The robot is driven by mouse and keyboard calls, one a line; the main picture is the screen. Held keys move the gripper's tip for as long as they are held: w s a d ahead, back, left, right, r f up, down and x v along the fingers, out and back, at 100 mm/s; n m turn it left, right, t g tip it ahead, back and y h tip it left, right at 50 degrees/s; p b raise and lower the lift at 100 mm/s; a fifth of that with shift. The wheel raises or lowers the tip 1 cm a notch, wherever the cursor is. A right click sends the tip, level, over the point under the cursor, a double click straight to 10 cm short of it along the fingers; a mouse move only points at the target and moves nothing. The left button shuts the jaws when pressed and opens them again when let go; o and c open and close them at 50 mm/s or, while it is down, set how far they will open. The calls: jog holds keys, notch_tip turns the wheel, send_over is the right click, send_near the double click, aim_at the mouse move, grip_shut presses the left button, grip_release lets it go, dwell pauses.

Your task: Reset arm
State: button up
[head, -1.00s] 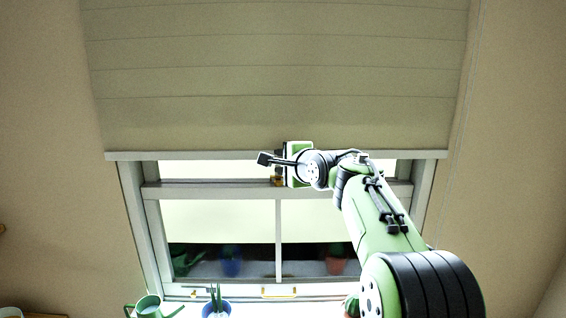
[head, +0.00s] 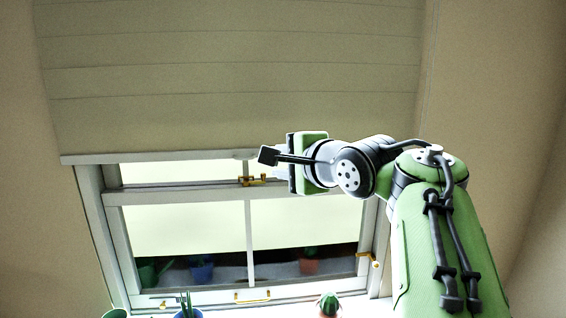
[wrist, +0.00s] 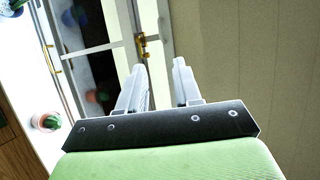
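The gold latch (head: 252,181) on the window's middle rail is just left of and below my gripper in the head view. A gold latch also shows beyond the left fingertip in the wrist view (wrist: 142,45). I see no contact between the fingers and it.
The blind (head: 230,90) hangs over the window's upper part. A gold handle (head: 252,297) is on the lower sash, and another gold fitting (head: 369,260) is at the right frame. A potted cactus (head: 328,303) and a blue pot (head: 188,312) stand on the sill.

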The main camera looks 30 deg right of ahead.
jog(key=shift+w, duration=0.1)
jog(key=s+a+f+n+g+b, duration=0.2)
jog(key=s+a+f+n, duration=0.25)
jog(key=f, duration=0.35)
jog(key=s+a+f+n+g+b, duration=0.2)
jog(key=s+a+f+n, duration=0.2)
jog(key=a+f, duration=0.3)
jog(key=s+a+f+n+g+b, duration=0.1)
jog(key=s+f+n+g, duration=0.4)
jog(key=s+f+n, duration=0.5)
jog(key=s+f+b, duration=0.1)
jog(key=s+f, duration=0.5)
jog(key=f, duration=0.2)
jog(key=shift+a+f+g, duration=0.3)
jog(key=shift+w, duration=0.1)
